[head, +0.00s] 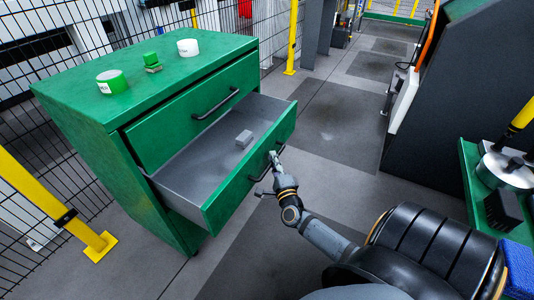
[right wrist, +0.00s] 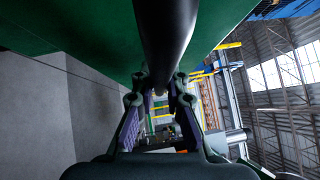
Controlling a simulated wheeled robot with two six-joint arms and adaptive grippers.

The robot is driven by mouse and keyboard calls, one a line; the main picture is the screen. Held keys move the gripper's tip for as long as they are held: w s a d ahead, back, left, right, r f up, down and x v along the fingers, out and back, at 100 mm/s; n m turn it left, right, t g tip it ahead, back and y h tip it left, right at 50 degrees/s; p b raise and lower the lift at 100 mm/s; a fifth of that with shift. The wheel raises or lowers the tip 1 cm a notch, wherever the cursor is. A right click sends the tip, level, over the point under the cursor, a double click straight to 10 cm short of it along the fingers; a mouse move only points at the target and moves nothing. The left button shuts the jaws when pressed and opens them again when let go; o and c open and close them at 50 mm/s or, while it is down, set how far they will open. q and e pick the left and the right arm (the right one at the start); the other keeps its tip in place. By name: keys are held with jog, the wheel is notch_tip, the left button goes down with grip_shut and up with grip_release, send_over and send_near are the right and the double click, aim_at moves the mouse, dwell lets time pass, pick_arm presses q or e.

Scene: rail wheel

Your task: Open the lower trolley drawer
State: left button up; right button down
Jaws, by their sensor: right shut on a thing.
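The green trolley (head: 110,160) stands at the left in the head view. Its lower drawer (head: 246,171) is pulled well out and shows a grey inside with a small grey block (head: 244,138) in it. The upper drawer (head: 190,113) is closed. My right gripper (head: 276,160) is at the lower drawer's black handle (head: 262,172) and is shut on it. In the right wrist view the dark handle bar (right wrist: 168,45) runs between the fingers (right wrist: 158,95), under the green drawer front (right wrist: 85,60). My left gripper is not in view.
On the trolley top are a green-and-white roll (head: 112,82), a white roll (head: 188,47) and a small green item (head: 151,60). A yellow post (head: 50,205) and mesh fence stand at the left. A green bench (head: 468,180) is at the right. The floor (head: 330,115) beyond the drawer is clear.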

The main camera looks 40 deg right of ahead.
jog(key=shift+s+d, duration=0.15)
jog(key=shift+s, duration=0.25)
jog(key=c, duration=1.3)
grip_release()
jog(key=shift+c, duration=0.2)
jog(key=v, duration=0.7)
jog(key=shift+s, duration=0.2)
jog(key=shift+f, duration=0.1)
